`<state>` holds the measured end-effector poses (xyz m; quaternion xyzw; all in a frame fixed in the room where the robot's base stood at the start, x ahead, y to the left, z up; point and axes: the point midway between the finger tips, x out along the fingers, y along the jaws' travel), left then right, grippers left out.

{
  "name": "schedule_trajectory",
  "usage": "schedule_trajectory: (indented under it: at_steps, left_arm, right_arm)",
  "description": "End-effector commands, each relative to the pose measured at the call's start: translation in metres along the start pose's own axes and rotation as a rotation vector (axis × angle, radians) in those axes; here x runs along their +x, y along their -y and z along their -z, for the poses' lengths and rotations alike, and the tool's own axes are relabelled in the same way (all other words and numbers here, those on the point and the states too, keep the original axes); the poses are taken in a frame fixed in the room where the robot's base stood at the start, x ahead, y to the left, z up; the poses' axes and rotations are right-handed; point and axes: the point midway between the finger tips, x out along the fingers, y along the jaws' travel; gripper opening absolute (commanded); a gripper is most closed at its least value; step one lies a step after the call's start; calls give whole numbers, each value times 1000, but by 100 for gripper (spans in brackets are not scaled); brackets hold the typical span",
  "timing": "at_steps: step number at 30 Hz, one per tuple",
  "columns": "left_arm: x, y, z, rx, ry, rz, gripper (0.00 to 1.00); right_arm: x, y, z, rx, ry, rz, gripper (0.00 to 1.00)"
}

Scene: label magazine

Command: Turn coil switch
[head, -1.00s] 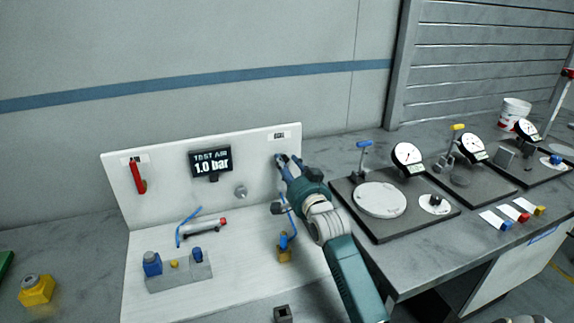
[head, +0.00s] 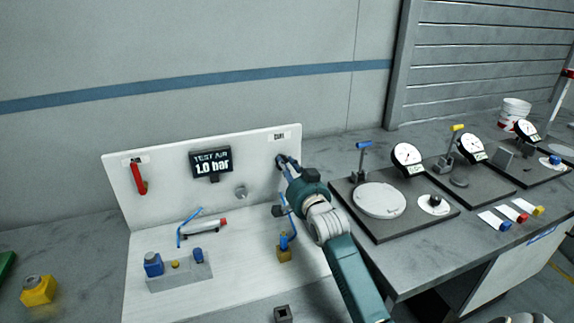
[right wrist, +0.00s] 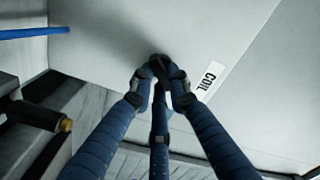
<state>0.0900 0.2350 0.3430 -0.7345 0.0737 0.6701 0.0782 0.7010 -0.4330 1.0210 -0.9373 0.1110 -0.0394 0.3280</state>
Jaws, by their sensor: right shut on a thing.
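The coil switch (right wrist: 157,62) is a small dark knob on the white upright panel, mostly hidden between my fingers. The COIL label (right wrist: 209,76) is beside it in the right wrist view, and above it in the head view (head: 281,136). My right gripper (head: 283,160) reaches the panel's right side with its fingers closed around the switch. The right wrist view also shows its blue fingers (right wrist: 161,76) meeting on the knob. The knob's exact angle cannot be told. My left gripper is not in view.
A grey block (head: 180,272) with blue fittings stands on the white base. Dial gauges (head: 407,154) stand on dark plates at right.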

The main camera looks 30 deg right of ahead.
Motion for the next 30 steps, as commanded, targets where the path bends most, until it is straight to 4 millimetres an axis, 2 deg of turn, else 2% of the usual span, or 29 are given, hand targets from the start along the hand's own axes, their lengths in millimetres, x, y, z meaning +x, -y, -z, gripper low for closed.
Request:
schedule_trajectory:
  at_steps: [9,18,30]
  left_arm:
    - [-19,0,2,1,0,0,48]
    - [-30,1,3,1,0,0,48]
    - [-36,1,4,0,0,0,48]
  right_arm:
    - [0,2,2,-261,4,-2,0]
    - [0,3,2,-497,4,-1,0]
    - [0,3,1,-668,4,-1,0]
